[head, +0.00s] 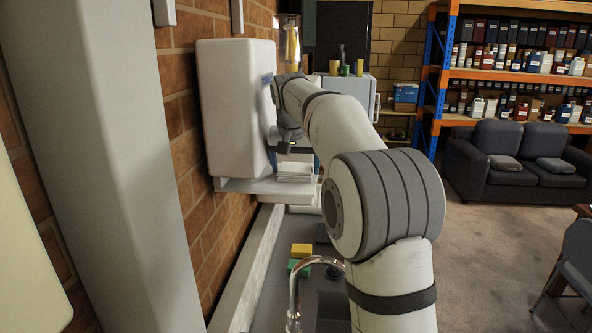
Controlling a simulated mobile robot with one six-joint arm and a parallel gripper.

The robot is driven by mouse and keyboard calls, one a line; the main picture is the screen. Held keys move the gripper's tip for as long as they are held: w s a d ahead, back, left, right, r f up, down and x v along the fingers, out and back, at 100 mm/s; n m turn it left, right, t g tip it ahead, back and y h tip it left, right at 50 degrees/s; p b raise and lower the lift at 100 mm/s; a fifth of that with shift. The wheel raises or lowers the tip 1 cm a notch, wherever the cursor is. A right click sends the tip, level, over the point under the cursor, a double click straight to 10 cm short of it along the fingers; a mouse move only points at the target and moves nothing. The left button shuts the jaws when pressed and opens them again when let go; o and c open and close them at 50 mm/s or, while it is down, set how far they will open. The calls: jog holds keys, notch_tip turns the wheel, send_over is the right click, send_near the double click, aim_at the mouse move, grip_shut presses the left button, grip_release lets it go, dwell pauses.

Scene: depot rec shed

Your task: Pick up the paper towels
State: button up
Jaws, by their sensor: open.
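The paper towels (295,172) show as a white stack of thin sheets. They lie at the open bottom of the white wall dispenser (235,100), on its projecting tray (250,186). My arm reaches away from the camera towards the dispenser. My gripper (284,149) is open, just above the stack and close to the dispenser's right side. My wrist partly hides it, and I cannot tell whether the fingers touch the towels.
Below is a counter with a curved metal tap (312,262), a yellow sponge (301,250) and a green one (299,267). A brick wall (184,130) bounds the left. A dark sofa (515,165) and laden shelves (520,75) stand at right, with open carpet in front.

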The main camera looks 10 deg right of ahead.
aim_at(297, 167)
jog(key=shift+f, duration=0.15)
jog(key=c, duration=0.6)
jog(key=shift+d+r+b, duration=0.2)
jog(key=shift+r+b, duration=0.15)
jog(key=shift+b, duration=0.15)
notch_tip(297, 167, up, 6)
jog(key=shift+r, duration=0.15)
jog(key=s+d+b, duration=0.2)
jog(key=s+d, duration=0.1)
jog(key=d, duration=0.6)
jog(key=s+d+b, duration=0.2)
jog(key=s+d, duration=0.1)
jog(key=d, duration=0.6)
jog(key=shift+d, duration=0.35)
